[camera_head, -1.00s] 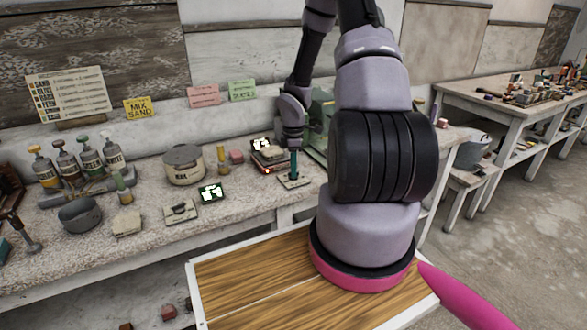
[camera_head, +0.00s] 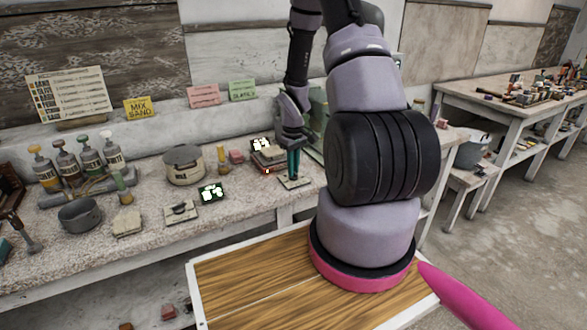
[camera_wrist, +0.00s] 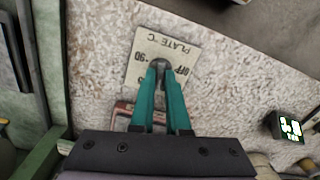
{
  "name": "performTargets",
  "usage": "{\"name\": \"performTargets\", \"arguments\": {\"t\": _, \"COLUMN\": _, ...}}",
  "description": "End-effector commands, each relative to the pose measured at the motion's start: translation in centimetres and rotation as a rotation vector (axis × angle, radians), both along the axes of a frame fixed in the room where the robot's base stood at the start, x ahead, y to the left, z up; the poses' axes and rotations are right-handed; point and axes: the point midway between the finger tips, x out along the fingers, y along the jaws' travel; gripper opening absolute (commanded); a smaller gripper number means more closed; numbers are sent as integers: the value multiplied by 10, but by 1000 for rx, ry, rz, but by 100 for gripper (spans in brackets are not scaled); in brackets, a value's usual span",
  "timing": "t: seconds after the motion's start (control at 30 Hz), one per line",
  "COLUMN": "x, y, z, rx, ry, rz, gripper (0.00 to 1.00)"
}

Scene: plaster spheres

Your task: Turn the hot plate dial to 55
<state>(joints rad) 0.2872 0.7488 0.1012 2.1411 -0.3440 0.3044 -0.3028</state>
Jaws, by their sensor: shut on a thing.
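A pale dial plate (camera_wrist: 135,78) marked "PLATE °C", with "OFF" and "90" readable, lies on the speckled bench and appears upside down in the wrist view. Its small dark knob (camera_wrist: 158,62) is between the tips of my gripper (camera_wrist: 161,70), whose teal fingers are shut on it. The fingers hide much of the knob, and I cannot read its setting. In the head view the plate (camera_head: 303,183) lies near the bench's front edge, with my gripper (camera_head: 292,174) coming down on it from above.
A low device with a red light (camera_head: 267,170) stands just left of the plate, with a lit display (camera_head: 261,145) behind it. Another small panel (camera_head: 181,211) and a lit display (camera_head: 211,193) lie farther left. A lidded pot (camera_head: 184,167) stands behind them.

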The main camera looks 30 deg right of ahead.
Motion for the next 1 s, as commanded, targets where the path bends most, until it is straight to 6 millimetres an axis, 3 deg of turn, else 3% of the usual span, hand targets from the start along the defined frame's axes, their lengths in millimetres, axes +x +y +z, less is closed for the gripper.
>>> {"name": "performTargets", "arguments": {"t": 0.6, "x": 2, "y": 1, "z": 1, "rx": 0, "ry": -3, "rz": -566, "gripper": 0}}
{"name": "performTargets", "arguments": {"t": 1.0, "x": 2, "y": 0, "z": 1, "rx": 1, "ry": -4, "rz": -794, "gripper": 0}}
